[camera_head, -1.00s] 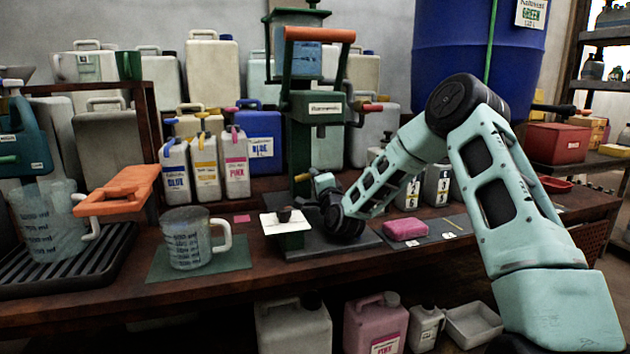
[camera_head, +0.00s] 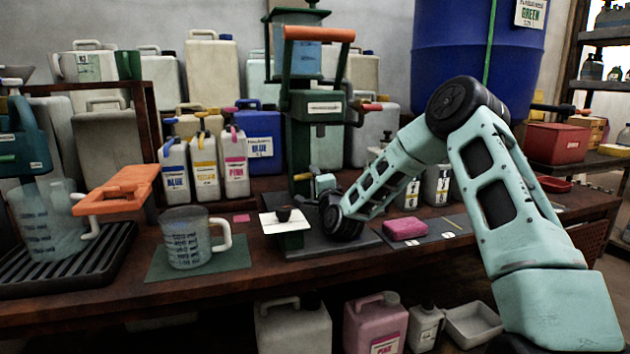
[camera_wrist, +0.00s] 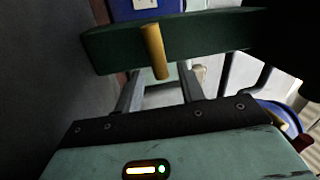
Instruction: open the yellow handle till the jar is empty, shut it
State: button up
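The yellow handle (camera_wrist: 154,50) hangs from a dark green block (camera_wrist: 200,38) in the wrist view. In the head view a small yellow piece (camera_head: 302,177) shows at the green stand (camera_head: 300,150), just left of my gripper (camera_head: 318,180). In the wrist view my gripper (camera_wrist: 160,80) has its two fingers apart, with the handle's lower end in line with the gap between them. I see no finger closed on it. I cannot tell which vessel is the jar; a bluish see-through vessel (camera_head: 308,60) sits high in the stand.
A clear measuring jug (camera_head: 186,243) stands on a green mat (camera_head: 235,257). Left are an orange clamp-like piece (camera_head: 118,190) and another jug (camera_head: 45,225) on a black rack. A white plate (camera_head: 282,224) with a dark knob and a pink sponge (camera_head: 405,229) are near the gripper.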

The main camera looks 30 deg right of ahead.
notch_tip(320, 180, up, 10)
jog(key=shift+p, duration=1.2)
